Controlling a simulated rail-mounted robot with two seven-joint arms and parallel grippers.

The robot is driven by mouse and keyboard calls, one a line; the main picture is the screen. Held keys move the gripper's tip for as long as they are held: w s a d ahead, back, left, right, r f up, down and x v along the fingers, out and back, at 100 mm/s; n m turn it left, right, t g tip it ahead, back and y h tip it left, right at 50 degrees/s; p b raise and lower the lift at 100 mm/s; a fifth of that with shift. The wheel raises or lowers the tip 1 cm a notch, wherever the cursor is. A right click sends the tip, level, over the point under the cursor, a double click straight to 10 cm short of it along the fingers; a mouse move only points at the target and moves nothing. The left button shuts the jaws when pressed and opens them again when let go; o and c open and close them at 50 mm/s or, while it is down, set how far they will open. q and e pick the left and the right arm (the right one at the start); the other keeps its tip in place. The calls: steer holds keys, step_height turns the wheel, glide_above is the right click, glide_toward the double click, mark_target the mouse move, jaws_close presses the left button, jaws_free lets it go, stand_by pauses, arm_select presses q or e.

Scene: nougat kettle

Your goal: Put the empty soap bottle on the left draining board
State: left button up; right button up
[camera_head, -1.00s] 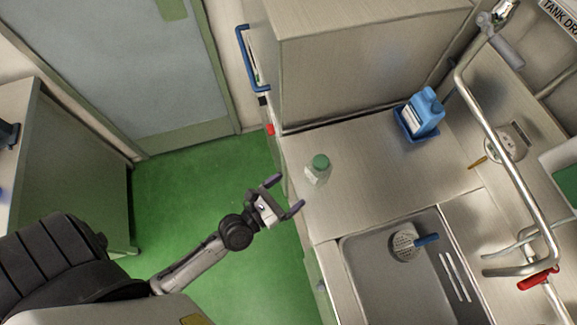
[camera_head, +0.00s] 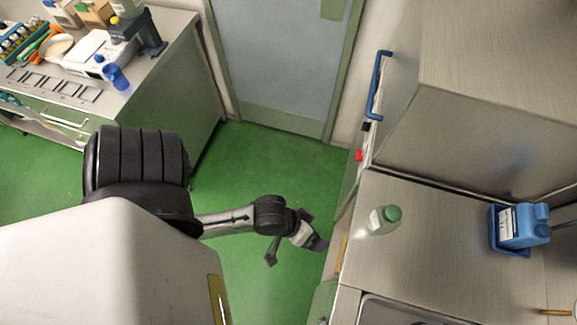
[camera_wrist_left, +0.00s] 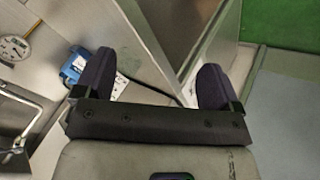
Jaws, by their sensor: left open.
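A clear, pale bottle with a green cap (camera_head: 385,219), which looks like the soap bottle, stands near the left edge of the steel surface (camera_head: 440,265) behind the sink. I cannot tell whether this surface is the left draining board. My left gripper (camera_head: 297,251) is open and empty over the green floor, left of the bottle and apart from it. Its two fingers show spread in the left wrist view (camera_wrist_left: 152,85) with nothing between them. The bottle is not visible there. My right gripper is out of view.
A blue jug (camera_head: 520,226) stands in a blue tray at the right, and the jug also shows in the wrist view (camera_wrist_left: 75,66). A steel cabinet (camera_head: 470,130) rises behind the surface. The sink rim (camera_head: 375,299) shows at the bottom. A cluttered bench (camera_head: 165,75) stands far left.

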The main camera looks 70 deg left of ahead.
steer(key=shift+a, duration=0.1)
arm_select(q)
steer(key=s+a+m+g+y, duration=0.2)
steer(key=s+a+m+g, duration=0.1)
steer(key=m, duration=0.3)
steer(key=shift+s+a+r+m+y, duration=0.15)
steer(key=shift+s+a+m+y, duration=0.35)
steer(key=shift+s, duration=0.4)
